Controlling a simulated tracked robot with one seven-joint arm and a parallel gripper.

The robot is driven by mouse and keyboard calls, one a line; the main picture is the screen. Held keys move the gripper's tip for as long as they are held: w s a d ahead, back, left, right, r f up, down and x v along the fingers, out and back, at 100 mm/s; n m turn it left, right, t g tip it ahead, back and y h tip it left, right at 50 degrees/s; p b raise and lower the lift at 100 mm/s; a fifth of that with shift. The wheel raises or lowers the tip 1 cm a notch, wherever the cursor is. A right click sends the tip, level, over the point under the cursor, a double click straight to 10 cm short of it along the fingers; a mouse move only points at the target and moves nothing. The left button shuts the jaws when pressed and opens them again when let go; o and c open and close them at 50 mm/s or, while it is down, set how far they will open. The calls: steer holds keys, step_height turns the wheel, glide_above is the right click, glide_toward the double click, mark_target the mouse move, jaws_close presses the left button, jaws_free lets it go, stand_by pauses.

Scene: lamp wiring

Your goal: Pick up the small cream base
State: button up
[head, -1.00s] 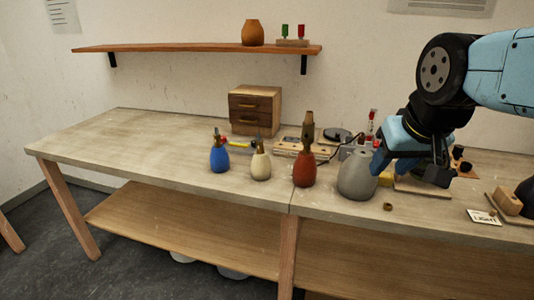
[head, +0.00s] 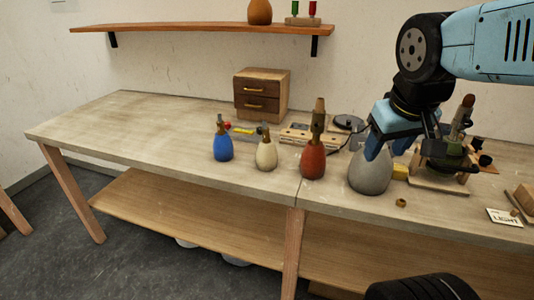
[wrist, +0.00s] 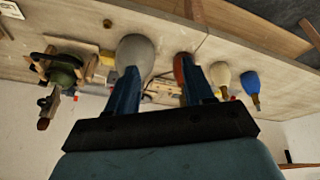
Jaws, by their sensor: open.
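My gripper (head: 387,152) is open and empty, to the right of the cream base, above and behind the large grey base (head: 370,172). In the wrist view, my two blue fingers (wrist: 163,92) are spread apart, with the grey base and red-brown base beyond their tips.
A wooden drawer box (head: 261,95) stands at the back of the bench (head: 120,130). A green lamp in a wooden holder (head: 445,160) stands right of my gripper. A small brass ring (head: 401,203) lies near the front edge.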

steer(key=w+f+n+g+h, duration=0.3)
steer(key=w+f+n+h, duration=0.2)
steer(key=n, duration=0.2)
steer(key=n+t+h, duration=0.2)
steer(key=n+t, duration=1.3)
steer(key=n, duration=0.9)
glide_toward(264, 138)
steer(key=x, duration=0.3)
steer(key=r+x, duration=0.1)
steer(key=x, duration=0.1)
steer(key=shift+w+d, duration=0.1)
steer(key=shift+d, duration=0.35)
steer(key=shift+f+x, duration=0.2)
steer(key=shift+x, duration=1.15)
steer(key=shift+f+x, duration=0.2)
steer(key=shift+x, duration=1.15)
steer(key=shift+w+a, duration=0.1)
steer(key=shift+a, duration=0.15)
steer(key=shift+c, duration=0.2)
jaws_close()
